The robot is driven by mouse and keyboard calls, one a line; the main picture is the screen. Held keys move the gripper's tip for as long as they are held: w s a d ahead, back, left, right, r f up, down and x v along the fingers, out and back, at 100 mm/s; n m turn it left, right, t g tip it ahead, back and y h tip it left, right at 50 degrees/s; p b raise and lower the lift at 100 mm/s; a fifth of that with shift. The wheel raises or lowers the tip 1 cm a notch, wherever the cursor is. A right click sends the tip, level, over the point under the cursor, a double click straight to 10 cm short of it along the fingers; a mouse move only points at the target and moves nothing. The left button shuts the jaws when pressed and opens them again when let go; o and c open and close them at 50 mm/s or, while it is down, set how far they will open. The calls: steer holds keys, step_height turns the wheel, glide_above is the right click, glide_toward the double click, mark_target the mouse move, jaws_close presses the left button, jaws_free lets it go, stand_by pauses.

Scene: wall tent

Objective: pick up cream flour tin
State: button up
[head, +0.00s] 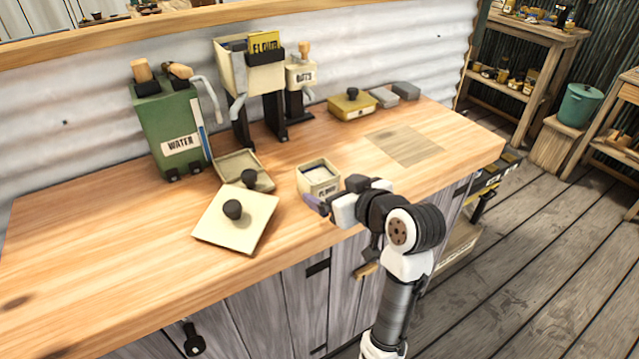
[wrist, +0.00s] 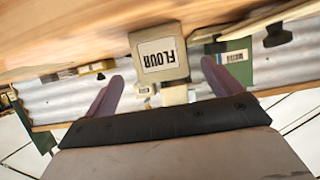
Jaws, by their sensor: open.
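The cream flour tin (head: 318,176) stands upright and open-topped on the wooden counter, near its front edge. Its label reads FLOUR. My gripper (head: 315,203) is at the front edge of the counter, just in front of the tin. In the wrist view, which is upside down, the tin (wrist: 160,57) shows beyond and between the spread fingers of my gripper (wrist: 163,78). The fingers are open and empty. I cannot tell how far they are from the tin.
A cream lid with a black knob (head: 248,222) lies left of the tin, with another knobbed cream piece (head: 233,163) behind it. A green water dispenser (head: 165,125), a flour dispenser (head: 245,78) and a yellow knobbed box (head: 350,110) stand behind. The counter's left part is clear.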

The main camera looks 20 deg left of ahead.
mark_target(310, 176)
steer(key=p+x, duration=0.2)
steer(key=x, duration=0.5)
steer(key=shift+a+r, duration=0.15)
steer(key=shift+a, duration=0.05)
steer(key=shift+c, duration=0.4)
steer(key=c, duration=1.1)
steer(key=shift+r, duration=0.15)
step_height(310, 176, up, 20)
steer(key=shift+f+b, duration=0.2)
steer(key=shift+b, duration=0.55)
steer(key=o, duration=0.6)
steer(key=shift+c, duration=0.2)
steer(key=c, duration=0.5)
